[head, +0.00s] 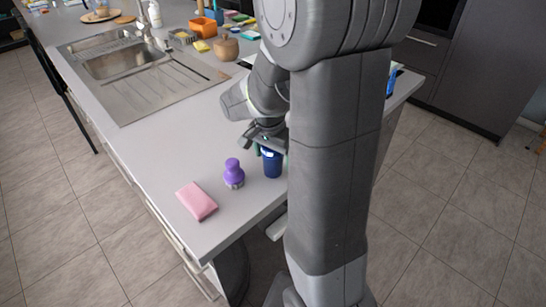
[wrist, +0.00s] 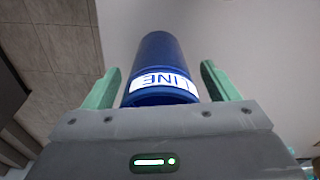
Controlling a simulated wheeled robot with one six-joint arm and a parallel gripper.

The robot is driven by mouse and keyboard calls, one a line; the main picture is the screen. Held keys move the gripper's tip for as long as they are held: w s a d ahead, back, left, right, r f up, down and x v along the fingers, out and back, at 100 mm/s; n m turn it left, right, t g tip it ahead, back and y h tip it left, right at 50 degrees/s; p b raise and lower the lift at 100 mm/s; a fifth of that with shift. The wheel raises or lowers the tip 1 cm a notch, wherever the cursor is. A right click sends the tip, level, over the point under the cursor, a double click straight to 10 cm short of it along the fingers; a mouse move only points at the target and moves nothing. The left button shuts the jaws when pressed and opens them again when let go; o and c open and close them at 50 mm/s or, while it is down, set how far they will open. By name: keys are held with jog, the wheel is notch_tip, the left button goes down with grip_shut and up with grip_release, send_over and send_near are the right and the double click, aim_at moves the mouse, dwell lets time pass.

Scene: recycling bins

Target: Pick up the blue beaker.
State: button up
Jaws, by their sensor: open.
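The blue beaker (head: 272,163) stands on the grey counter near its front right edge, partly hidden behind my arm. In the wrist view the blue beaker (wrist: 158,62) lies between the two green fingers, with a white label lettered "LINE" near its rim. My gripper (head: 268,145) is at the beaker's upper end in the head view. In the wrist view my gripper (wrist: 160,85) is open, one finger on each side of the beaker, with a visible gap at each side.
A purple-handled object (head: 234,173) stands just left of the beaker, and a pink block (head: 197,201) lies farther left. The sink (head: 112,62), an orange container (head: 203,27) and a brown pot (head: 227,48) are farther back. The counter between sink and beaker is clear.

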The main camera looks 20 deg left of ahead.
jog(key=c, duration=1.1)
jog(key=shift+r, duration=0.1)
